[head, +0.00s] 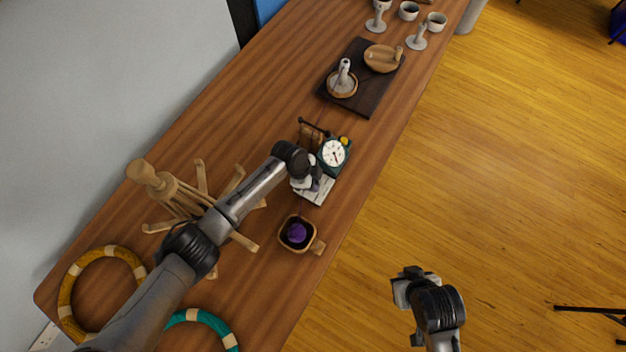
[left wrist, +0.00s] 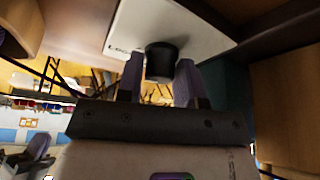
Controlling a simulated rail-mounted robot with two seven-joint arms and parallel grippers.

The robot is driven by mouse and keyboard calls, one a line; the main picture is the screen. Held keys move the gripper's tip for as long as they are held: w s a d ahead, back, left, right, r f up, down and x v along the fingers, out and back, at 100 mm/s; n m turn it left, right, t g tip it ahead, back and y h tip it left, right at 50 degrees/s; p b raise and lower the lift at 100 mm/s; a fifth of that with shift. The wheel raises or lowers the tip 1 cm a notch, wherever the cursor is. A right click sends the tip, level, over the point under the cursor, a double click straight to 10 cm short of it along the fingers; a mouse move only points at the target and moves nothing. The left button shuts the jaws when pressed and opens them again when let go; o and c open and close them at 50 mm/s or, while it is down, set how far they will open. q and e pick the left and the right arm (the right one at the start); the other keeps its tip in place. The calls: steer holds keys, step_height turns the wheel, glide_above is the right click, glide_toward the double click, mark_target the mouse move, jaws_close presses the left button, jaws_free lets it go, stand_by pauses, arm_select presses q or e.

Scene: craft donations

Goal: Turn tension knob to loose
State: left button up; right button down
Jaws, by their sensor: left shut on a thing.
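The tension knob (left wrist: 160,62) is a black cylinder on a white plate (left wrist: 180,25) in the left wrist view. Part of a printed label starting with "L" shows on the plate left of the knob. My left gripper (left wrist: 159,82) has its two purple fingers on either side of the knob, shut on it. In the head view my left gripper (head: 314,185) is over the white panel (head: 320,194) beside a teal device with a white dial (head: 333,153); the knob is hidden there. My right gripper (head: 402,288) hangs over the floor, away from the table; its jaw opening is unclear.
A wooden cup with a purple ball (head: 297,233) stands just below the device. A wooden peg stand (head: 163,185) and rings (head: 66,290) lie left, under and beside my left arm. A dark tray (head: 368,96) and several cups (head: 409,10) stand farther back.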

arm_select(q)
steer(key=shift+f, duration=0.1)
steer(key=o, duration=0.6)
steer(key=shift+c, duration=0.2)
steer(key=o, duration=0.3)
steer(key=shift+o, duration=0.2)
steer(key=p+v, duration=1)
steer(key=v, duration=0.2)
steer(key=shift+d, duration=0.1)
